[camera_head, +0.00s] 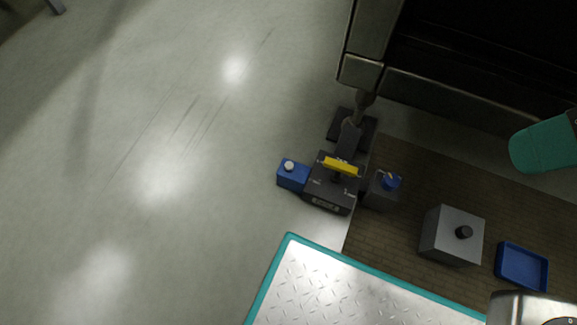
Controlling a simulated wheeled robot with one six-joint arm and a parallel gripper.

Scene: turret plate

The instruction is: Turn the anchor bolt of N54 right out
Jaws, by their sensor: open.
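A dark block (333,190) with a pale label plate (326,204) stands at the centre right, at the edge of the brown mat. The label is too small to read, so I cannot tell whether this is N54. A yellow bar (341,167) lies across its top. A blue block (293,174) with a pale round knob (289,166) adjoins its left side. A dark block (381,193) with a blue top piece (391,181) adjoins its right side. I cannot pick out the anchor bolt for certain. My gripper does not show.
A large dark machine frame (440,95) closes off the upper right. The pale floor (150,130) at the left is clear.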

